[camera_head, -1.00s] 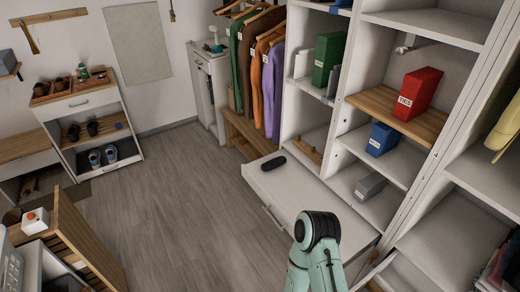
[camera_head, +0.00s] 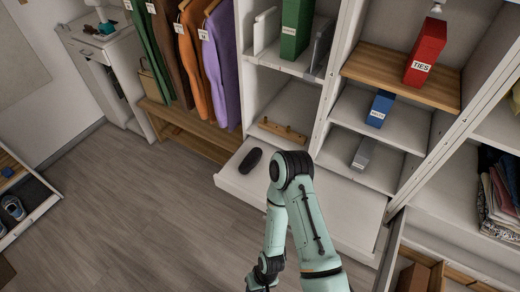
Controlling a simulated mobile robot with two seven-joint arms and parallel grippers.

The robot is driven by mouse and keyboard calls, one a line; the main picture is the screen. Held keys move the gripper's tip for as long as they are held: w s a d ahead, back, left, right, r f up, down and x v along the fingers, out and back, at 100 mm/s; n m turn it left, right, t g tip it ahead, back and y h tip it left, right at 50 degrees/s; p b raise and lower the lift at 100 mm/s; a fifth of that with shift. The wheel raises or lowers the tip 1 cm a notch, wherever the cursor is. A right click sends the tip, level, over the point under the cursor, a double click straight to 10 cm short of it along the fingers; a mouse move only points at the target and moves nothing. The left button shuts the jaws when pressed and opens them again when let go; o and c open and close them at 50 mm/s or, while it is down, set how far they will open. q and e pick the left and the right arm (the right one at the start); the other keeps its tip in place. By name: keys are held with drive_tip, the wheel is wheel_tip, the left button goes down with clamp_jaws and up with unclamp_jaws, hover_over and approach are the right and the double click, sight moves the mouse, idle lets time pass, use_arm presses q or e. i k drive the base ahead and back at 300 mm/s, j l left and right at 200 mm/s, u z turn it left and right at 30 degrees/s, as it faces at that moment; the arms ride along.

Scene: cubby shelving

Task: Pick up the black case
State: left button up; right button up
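The black case (camera_head: 251,160) is a small, dark, rounded elongated thing. It lies on the white top of the low drawer unit (camera_head: 345,200), near its left end, in the head view. One of my arms comes up from the bottom edge, bends at a dark elbow just right of the case, and runs back down. Its dark wrist end is cut off at the bottom edge, and no fingertips show. My other arm is not in view. Nothing is seen touching the case.
A wooden peg rail (camera_head: 283,131) lies in the cubby behind the case. A blue box (camera_head: 380,109), a grey box (camera_head: 363,153) and a red TIES box (camera_head: 425,53) stand on shelves to the right. Hanging clothes (camera_head: 190,60) are at upper left.

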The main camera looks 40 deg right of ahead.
sight(251, 159)
drive_tip(key=i+j+z, duration=0.25)
drive_tip(key=z, duration=0.25)
drive_tip(key=i+j+z, duration=0.65)
drive_tip(key=j+z, duration=0.3)
drive_tip(key=i+j+z, duration=0.15)
drive_tip(key=j+z, duration=0.35)
drive_tip(key=l, duration=0.1)
